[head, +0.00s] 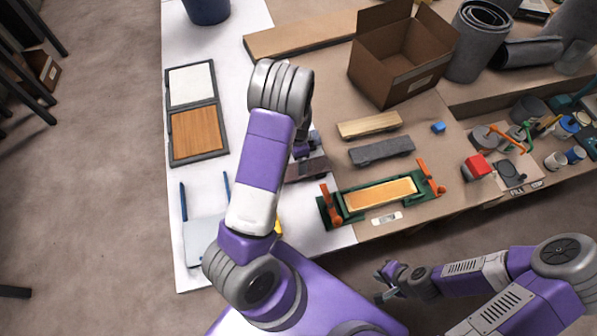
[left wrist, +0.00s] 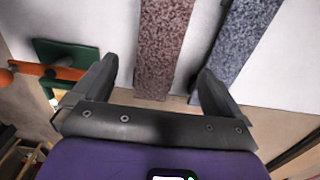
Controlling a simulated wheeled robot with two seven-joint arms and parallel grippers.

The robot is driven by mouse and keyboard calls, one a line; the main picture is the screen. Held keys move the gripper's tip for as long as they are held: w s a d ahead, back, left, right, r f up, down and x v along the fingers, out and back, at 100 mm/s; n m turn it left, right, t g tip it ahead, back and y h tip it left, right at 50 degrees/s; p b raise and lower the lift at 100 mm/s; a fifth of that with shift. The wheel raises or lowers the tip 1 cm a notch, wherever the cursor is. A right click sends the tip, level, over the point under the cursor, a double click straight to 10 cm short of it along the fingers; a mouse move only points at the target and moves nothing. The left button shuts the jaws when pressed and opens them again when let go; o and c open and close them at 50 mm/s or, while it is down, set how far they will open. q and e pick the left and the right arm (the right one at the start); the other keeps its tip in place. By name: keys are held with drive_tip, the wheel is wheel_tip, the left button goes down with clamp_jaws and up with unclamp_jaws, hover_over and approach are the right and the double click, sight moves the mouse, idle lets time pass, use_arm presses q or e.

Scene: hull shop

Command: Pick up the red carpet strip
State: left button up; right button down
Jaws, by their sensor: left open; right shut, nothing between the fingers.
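The red carpet strip (left wrist: 166,45) is a speckled reddish-brown band in the left wrist view. It runs up the picture between the two open fingers of my left gripper (left wrist: 155,72), with bare space on either side; I cannot tell the height gap. In the head view, the strip (head: 308,168) lies on the table, partly covered by my left arm and gripper (head: 304,149). My right gripper (head: 386,282) is shut and empty, off the table's front edge.
A grey carpet strip (head: 382,151) and a wooden strip (head: 369,125) lie to the right. A green clamping jig (head: 333,212) with orange handles stands near the front edge. A cardboard box (head: 395,70) stands behind; framed panels (head: 193,85) lie at left.

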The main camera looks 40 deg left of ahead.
sight(296, 170)
use_arm(q)
drive_tip(key=shift+s+f, duration=0.2)
drive_tip(key=shift+f, duration=0.7)
drive_tip(key=f, duration=0.5)
drive_tip(key=shift+s+a+f+b, duration=0.15)
drive_tip(key=shift+a+f+b, duration=0.1)
drive_tip(key=shift+f+b, duration=0.05)
drive_tip(key=c, duration=1.1)
